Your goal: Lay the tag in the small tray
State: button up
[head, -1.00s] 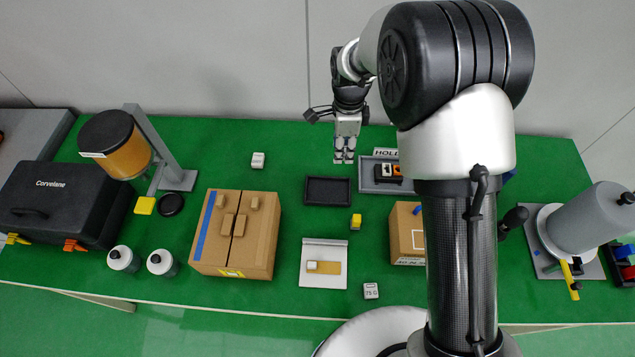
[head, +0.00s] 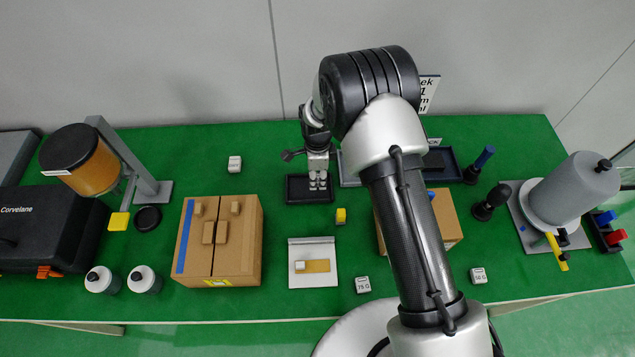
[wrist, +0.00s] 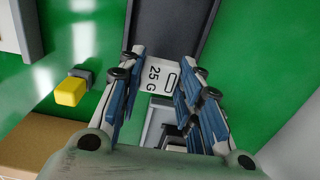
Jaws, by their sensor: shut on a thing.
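The small tray is a black shallow tray (head: 294,193) near the back middle of the green table in the head view. Its dark floor (wrist: 170,22) fills the top middle of the wrist view. My gripper (head: 318,186) is over the tray in the head view. In the wrist view, my gripper (wrist: 160,85) is shut on a white tag marked 25 G (wrist: 156,76), which sits between the fingers at the tray's near end. I cannot tell whether the tag touches the tray floor. The tag is not clear in the head view.
A yellow block (head: 341,216) stands just in front of the tray. A white plate (head: 315,281) and a cardboard box (head: 250,240) lie nearer. A larger grey tray (head: 348,170) is right of the small tray, partly hidden by my arm.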

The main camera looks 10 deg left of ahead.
aim_at(318, 178)
jog(key=shift+f, duration=1.85)
jog(key=shift+b, duration=0.3)
jog(key=shift+f, duration=0.15)
jog(key=o, duration=0.6)
